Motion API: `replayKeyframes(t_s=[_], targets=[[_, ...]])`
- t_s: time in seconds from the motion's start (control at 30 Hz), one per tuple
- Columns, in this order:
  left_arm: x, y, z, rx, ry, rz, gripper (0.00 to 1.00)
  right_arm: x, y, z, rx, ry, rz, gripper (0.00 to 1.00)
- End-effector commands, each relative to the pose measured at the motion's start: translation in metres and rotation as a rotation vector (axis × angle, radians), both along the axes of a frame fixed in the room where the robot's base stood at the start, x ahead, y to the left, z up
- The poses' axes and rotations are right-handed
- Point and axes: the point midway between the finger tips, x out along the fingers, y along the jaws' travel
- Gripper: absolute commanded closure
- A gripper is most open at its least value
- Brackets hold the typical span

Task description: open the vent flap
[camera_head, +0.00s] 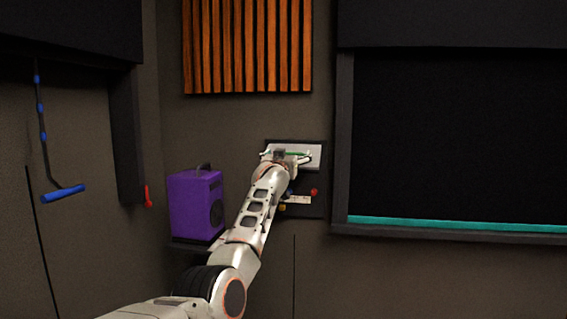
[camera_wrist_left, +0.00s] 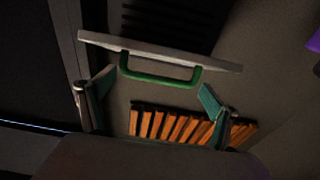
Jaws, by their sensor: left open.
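The vent flap (camera_head: 314,152) is a pale plate on a dark wall panel in the head view, partly hidden behind my left gripper (camera_head: 284,156). In the left wrist view the flap (camera_wrist_left: 150,50) shows as a thin, nearly edge-on plate with a green U-shaped handle (camera_wrist_left: 160,80). Dark vent slots (camera_wrist_left: 170,20) show past it, so the flap appears to stand out from the wall. My left gripper (camera_wrist_left: 157,88) is open, its fingers spread to either side of the handle. I see no contact with it. My right gripper is not in view.
A purple box (camera_head: 196,204) stands on a shelf to the left. Orange slats (camera_head: 247,45) hang above. A dark framed window (camera_head: 455,130) is at the right.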

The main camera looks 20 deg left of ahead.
Motion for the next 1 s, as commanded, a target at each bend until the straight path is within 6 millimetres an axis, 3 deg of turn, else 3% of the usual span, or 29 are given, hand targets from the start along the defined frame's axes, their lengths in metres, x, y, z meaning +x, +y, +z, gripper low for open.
replayKeyframes(t_s=[1.0], targets=[[-0.096,-0.028,-0.009,0.003,-0.005,-0.013,0.11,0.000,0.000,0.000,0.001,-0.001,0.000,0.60]])
